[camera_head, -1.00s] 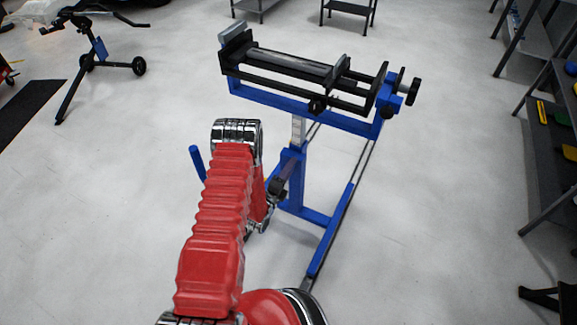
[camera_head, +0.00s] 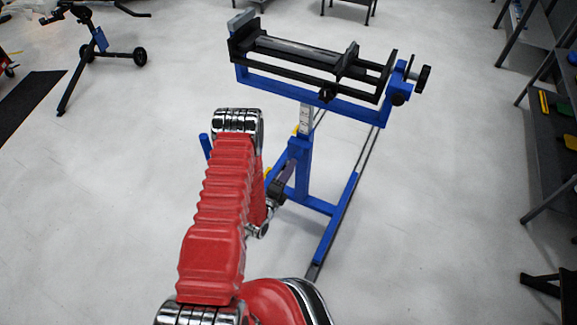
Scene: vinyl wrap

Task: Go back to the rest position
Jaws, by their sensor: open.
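My red arm (camera_head: 215,215) with chrome joints rises from the bottom of the view to its upper chrome joint (camera_head: 238,121). A further red link folds down behind it to a small chrome part (camera_head: 258,229). My gripper's jaws cannot be made out; the arm hides that part. Just beyond the arm stands a blue work stand (camera_head: 325,235) with a black clamp frame (camera_head: 300,66) on top. A dark knob-like part (camera_head: 279,192) shows between the arm and the stand's post; I cannot tell what it belongs to.
A dark stand with wheels (camera_head: 90,55) is at the upper left, near a black mat (camera_head: 28,100). Dark shelving (camera_head: 555,140) with green and yellow items lines the right side. The pale floor (camera_head: 440,230) between stand and shelving is clear.

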